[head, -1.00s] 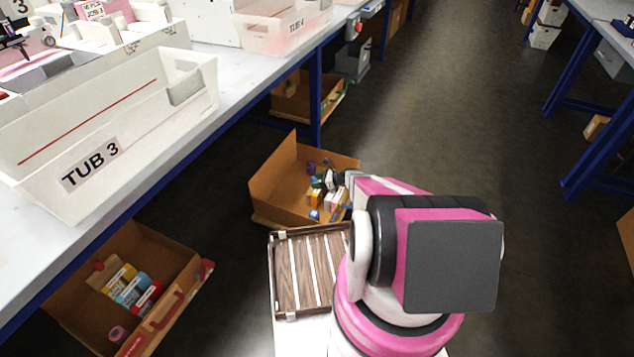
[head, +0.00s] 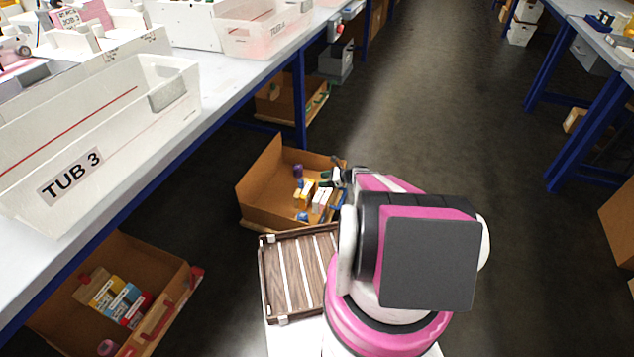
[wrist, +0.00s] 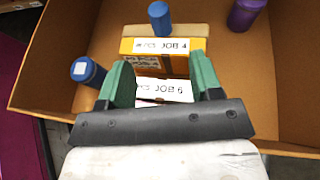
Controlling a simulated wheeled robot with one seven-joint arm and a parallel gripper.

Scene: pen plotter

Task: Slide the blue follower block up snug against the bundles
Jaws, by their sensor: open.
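I cannot make out a block that is surely the blue follower block. My gripper (wrist: 162,65) is open over a cardboard box; its green fingers point into the box, and it also shows in the head view (head: 336,178). Ahead of and between the fingers are yellow bundles marked JOB 4 (wrist: 155,66) and a white-labelled bundle marked JOB 6 (wrist: 165,90). The gripper's dark body hides the near part of the JOB 6 bundle. I cannot tell whether a finger touches any bundle.
The cardboard box (head: 257,180) stands on the floor beside the bench. Another open box (head: 60,318) lies at lower left. TUB 3 (head: 120,150) sits on the bench; the aisle floor is clear.

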